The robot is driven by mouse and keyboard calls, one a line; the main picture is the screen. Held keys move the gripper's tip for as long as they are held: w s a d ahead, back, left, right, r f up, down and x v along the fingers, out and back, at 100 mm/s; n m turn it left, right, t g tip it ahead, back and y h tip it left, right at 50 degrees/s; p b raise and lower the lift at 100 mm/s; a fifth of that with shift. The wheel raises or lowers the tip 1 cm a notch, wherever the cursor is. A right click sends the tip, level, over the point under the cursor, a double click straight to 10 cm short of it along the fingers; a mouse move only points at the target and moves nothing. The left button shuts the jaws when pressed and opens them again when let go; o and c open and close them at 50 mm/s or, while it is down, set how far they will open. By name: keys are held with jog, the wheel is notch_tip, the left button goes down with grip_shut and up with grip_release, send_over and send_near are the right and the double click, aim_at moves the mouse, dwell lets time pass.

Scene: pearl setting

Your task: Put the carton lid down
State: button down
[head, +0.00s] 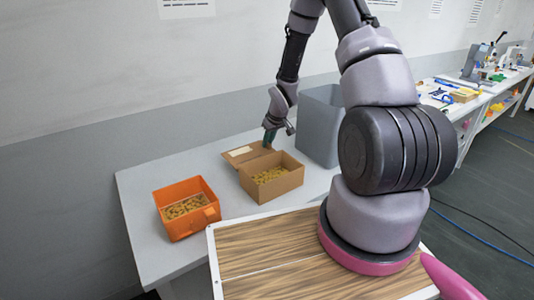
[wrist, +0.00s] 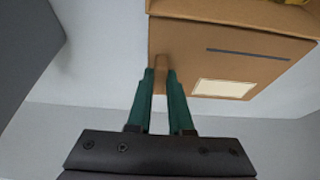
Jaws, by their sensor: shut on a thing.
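The brown cardboard carton (head: 285,183) stands open on the grey table, with small yellowish pieces inside. Its lid (head: 242,153), with a pale label, is up at the carton's back edge, leaning away from the opening. In the wrist view the lid (wrist: 190,55) shows its pale label and a dark stripe. My gripper (head: 269,138) is at the lid's back edge. In the wrist view the green fingers of my gripper (wrist: 161,75) are closed on a small brown tab at the lid's edge. The exact hinge is hard to see.
An orange box (head: 178,230) with similar pieces stands left of the carton. A tall grey bin (head: 320,125) stands close behind on the right. A wood-patterned board (head: 260,250) with a white rim lies in front. Bare table (head: 140,185) shows at the left.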

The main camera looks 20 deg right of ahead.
aim_at(269, 149)
jog(key=shift+f, duration=2.05)
jog(key=c, duration=0.8)
grip_release()
jog(key=shift+f, duration=0.1)
